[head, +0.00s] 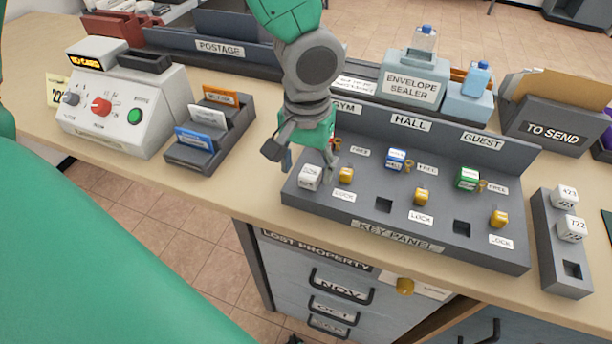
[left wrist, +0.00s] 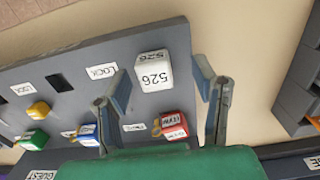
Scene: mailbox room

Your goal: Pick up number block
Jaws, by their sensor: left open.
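A white number block (head: 310,177) marked 526 sits on the grey key panel (head: 404,247) at its left end, in the GYM column. The same number block in the left wrist view (left wrist: 153,72) lies between my two fingers. My left gripper (head: 310,160) is open just above and around the block, with visible gaps beside it. The left gripper in the left wrist view (left wrist: 162,82) holds nothing. Two more white number blocks, upper (head: 565,197) and lower (head: 571,229), stand in the grey rack (head: 547,245) at the right. My right gripper is not in view.
Beside the block are a yellow knob (head: 345,175) and a red key block (left wrist: 173,125). Blue (head: 397,159) and green (head: 467,178) key blocks stand farther right. A card holder (head: 215,135) and a white keycard machine (head: 128,110) stand at the left.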

